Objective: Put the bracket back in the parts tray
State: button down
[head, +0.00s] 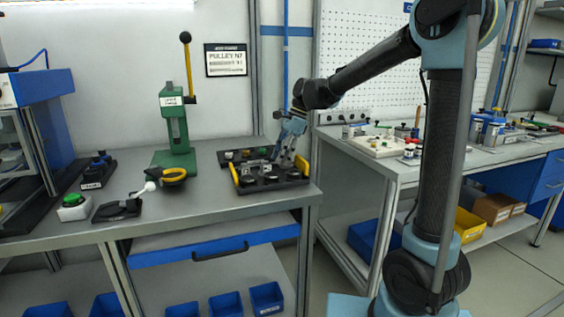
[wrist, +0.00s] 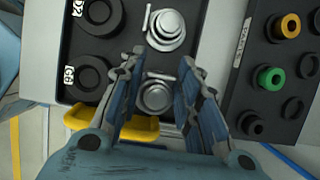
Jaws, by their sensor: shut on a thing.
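The parts tray (head: 268,184) is a black tray with yellow handles at the right end of the near bench. It also shows in the wrist view (wrist: 72,50), with dark round recesses and a yellow handle at its edge. My gripper (head: 284,160) reaches down over the tray; in the wrist view its two fingers (wrist: 160,72) are on either side of a silvery part, seemingly the bracket (wrist: 157,97), with a round boss and a narrow bar. It is shut on this part. A similar silvery part (wrist: 167,28) sits farther up on the tray. Whether the held part touches the tray cannot be told.
A black block with orange and green knobs (wrist: 271,78) lies right of the tray in the wrist view. A green press (head: 174,130) with a tall lever stands left of the tray. A yellow-and-black ring tool (head: 173,176) lies nearby. Clear bench lies in front.

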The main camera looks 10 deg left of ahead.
jog(key=shift+f, duration=0.85)
jog(key=shift+s, duration=0.1)
jog(key=c, duration=1.5)
grip_release()
jog(key=shift+f, duration=0.1)
jog(key=shift+o, duration=0.2)
